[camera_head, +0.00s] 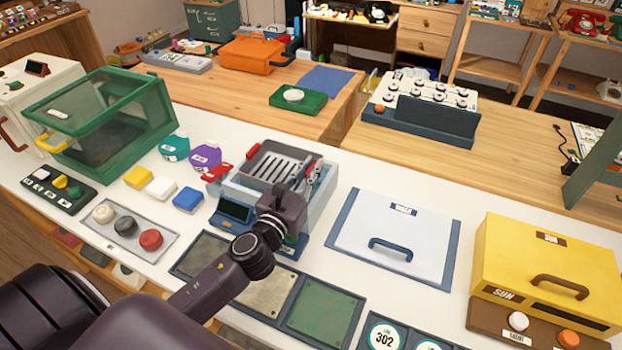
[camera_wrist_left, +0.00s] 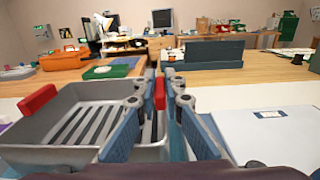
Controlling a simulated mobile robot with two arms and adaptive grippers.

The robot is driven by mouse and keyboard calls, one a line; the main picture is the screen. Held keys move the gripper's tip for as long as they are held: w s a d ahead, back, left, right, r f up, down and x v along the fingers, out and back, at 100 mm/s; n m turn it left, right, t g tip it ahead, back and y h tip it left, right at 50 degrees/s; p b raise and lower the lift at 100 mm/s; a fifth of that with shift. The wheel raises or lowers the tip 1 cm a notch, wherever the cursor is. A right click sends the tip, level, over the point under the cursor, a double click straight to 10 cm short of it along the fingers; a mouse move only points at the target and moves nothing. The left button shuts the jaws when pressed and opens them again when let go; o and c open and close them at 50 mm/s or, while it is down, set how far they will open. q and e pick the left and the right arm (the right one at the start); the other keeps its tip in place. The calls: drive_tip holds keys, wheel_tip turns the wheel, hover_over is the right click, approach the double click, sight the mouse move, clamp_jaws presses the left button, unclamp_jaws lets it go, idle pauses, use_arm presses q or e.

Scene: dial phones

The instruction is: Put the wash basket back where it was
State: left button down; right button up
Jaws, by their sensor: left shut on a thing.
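The wash basket (camera_head: 282,161) is a grey slotted tray with red grips. It also shows in the left wrist view (camera_wrist_left: 62,105), with one red grip (camera_wrist_left: 38,100) at its far left. My left gripper (camera_head: 308,174) is shut on the basket's right side, at the other red grip (camera_wrist_left: 159,94). The basket is at the top of a pale blue-grey wash unit (camera_head: 321,203) with a dark screen on its front. My arm hides part of the unit, and I cannot tell whether the basket rests in it. My right gripper is not in view.
A white lidded panel (camera_head: 357,238) and a yellow box (camera_head: 520,251) stand to the right. A green glass case (camera_head: 113,115) and coloured blocks (camera_head: 161,188) are to the left. Flat plates (camera_head: 322,312) lie in front. A wooden table (camera_head: 400,150) stands behind.

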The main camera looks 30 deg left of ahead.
use_arm(q)
drive_tip(key=shift+f+b, duration=0.3)
drive_tip(key=shift+f, duration=1.05)
drive_tip(key=shift+f+b, duration=0.5)
drive_tip(key=shift+f, duration=0.1)
drive_tip(key=c, duration=2)
unclamp_jaws()
drive_tip(key=shift+s+f, duration=0.1)
drive_tip(key=shift+f, duration=0.05)
drive_tip(key=shift+c, duration=0.2)
